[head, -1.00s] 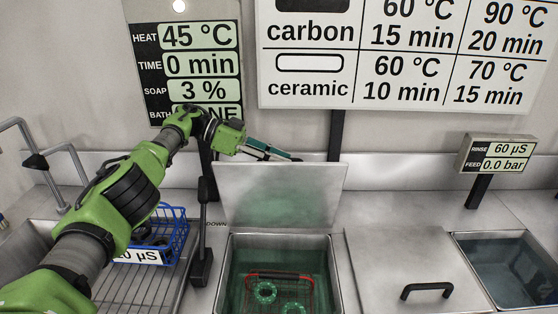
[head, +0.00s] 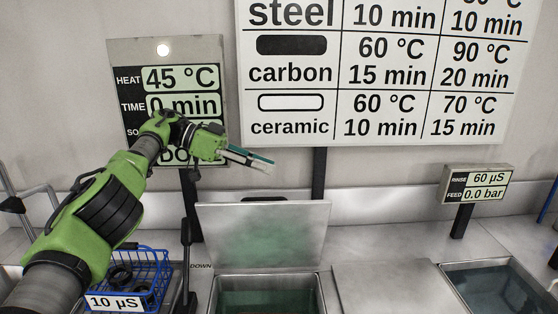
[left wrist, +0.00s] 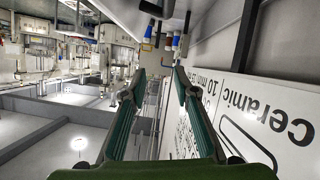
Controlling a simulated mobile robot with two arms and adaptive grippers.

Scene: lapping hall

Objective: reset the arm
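My left arm comes in from the left in the head view. Its gripper (head: 262,163) is held in the air in front of the wall, above the raised lid of the bath. In the left wrist view the two green-sided fingers (left wrist: 160,75) stand apart with nothing between them, so the gripper is open and empty. My right gripper is in neither view.
Below are the bath (head: 266,301) with its lid (head: 264,236) up, a closed steel cover (head: 385,290) and a rinse tank (head: 500,288). A blue basket (head: 150,268) with dark parts stands at left. The control panel (head: 184,104) is partly behind my arm.

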